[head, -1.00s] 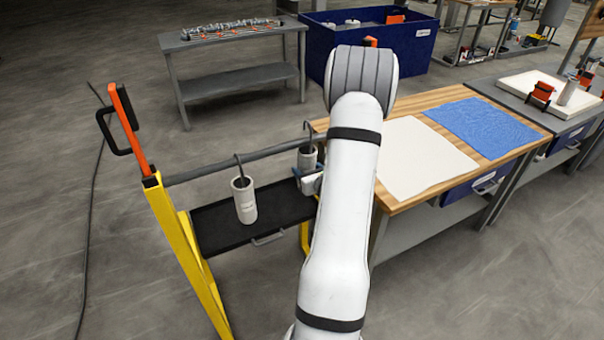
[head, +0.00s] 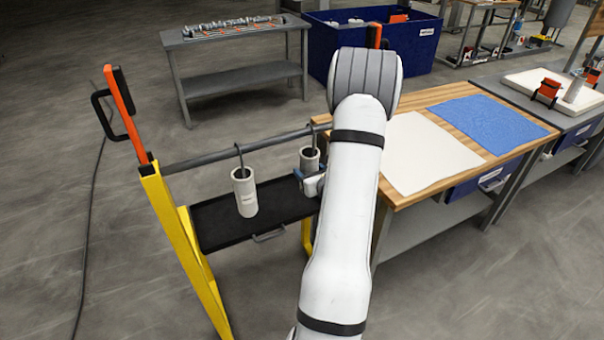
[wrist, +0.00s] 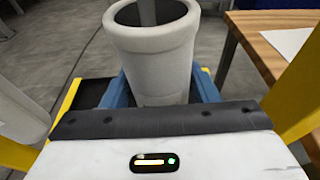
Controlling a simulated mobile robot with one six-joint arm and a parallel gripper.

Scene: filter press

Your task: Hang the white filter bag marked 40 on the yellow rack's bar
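A white filter bag (head: 309,158) hangs below the dark bar (head: 205,160) of the yellow rack (head: 185,250), near its right end. My gripper (head: 313,184) is beside this bag, partly hidden by my arm. In the wrist view its blue fingers (wrist: 160,90) lie against both sides of the white bag (wrist: 150,55), and a hook rod rises from the bag's open top. Whether that hook bears on the bar is unclear. A second white bag (head: 245,192) hangs from the bar by a hook, further left. I cannot read a 40 on either bag.
A black tray (head: 215,228) lies under the bar. An orange-and-black handle (head: 122,110) stands on the rack's left post. A wooden bench (head: 440,100) with white and blue cloths is at right. A grey table and a blue bin (head: 345,35) stand behind.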

